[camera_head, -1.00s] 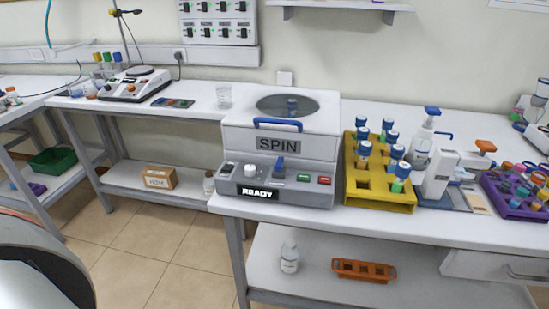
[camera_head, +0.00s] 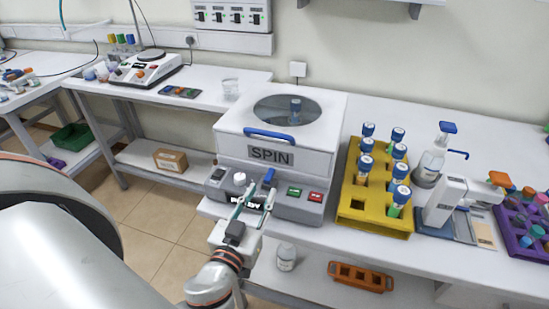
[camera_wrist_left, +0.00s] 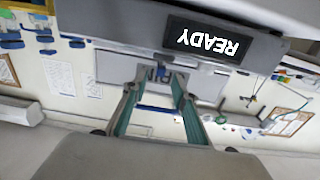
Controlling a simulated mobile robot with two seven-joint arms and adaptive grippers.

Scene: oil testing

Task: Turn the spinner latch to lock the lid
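The spinner (camera_head: 232,132) is a white box on the bench, with a round window in its lid and a blue handle (camera_head: 270,134) on the lid's front. The lid looks down. The blue latch (camera_head: 269,176) stands up on the grey front panel, between a white knob (camera_head: 239,179) and the green and red buttons. My left gripper (camera_head: 254,197) is in front of the panel, its two fingers apart and empty, just below the latch. In the left wrist view, something small and blue, probably the latch (camera_wrist_left: 160,73), shows between the open fingertips (camera_wrist_left: 158,78). My right gripper is out of view.
A yellow rack (camera_head: 382,218) with several blue-capped tubes stands right of the spinner. A pump bottle (camera_head: 432,162) and a purple rack (camera_head: 515,241) are farther right. The READY display (camera_wrist_left: 212,42) shows in the left wrist view. An orange rack (camera_head: 361,278) lies on the lower shelf.

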